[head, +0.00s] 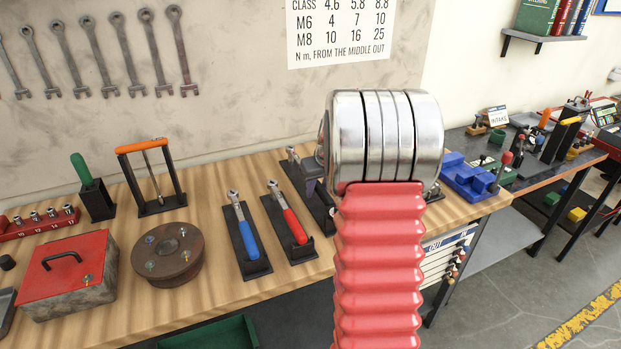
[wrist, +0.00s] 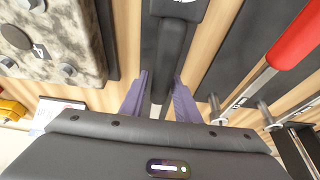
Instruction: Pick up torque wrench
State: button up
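Three wrenches with coloured handles lie on dark stands on the wooden bench: blue (head: 247,238), red (head: 294,226) and black (head: 322,214). The pictures do not label which is the torque wrench. My gripper (head: 311,174) is at the black-handled one, partly hidden by my arm in the head view. In the wrist view the purple fingers (wrist: 161,86) stand apart, one on each side of the black handle (wrist: 172,50). They look open, with narrow gaps; the wrench still lies along its stand. The red handle (wrist: 298,38) shows at right in the wrist view.
A speckled block with bolts (wrist: 55,40) stands close to my gripper. A brown round flange (head: 167,255), a red box (head: 68,272) and an orange-handled tool on a stand (head: 143,147) are at left on the bench. Blue holders (head: 468,176) are at right.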

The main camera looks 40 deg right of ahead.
grip_shut()
jog(key=shift+r, duration=0.2)
dwell(0.4)
notch_tip(320, 180, up, 10)
jog(key=shift+f, duration=0.1)
dwell(0.4)
dwell(0.4)
jog(key=shift+c, duration=1.5)
grip_release()
grip_shut()
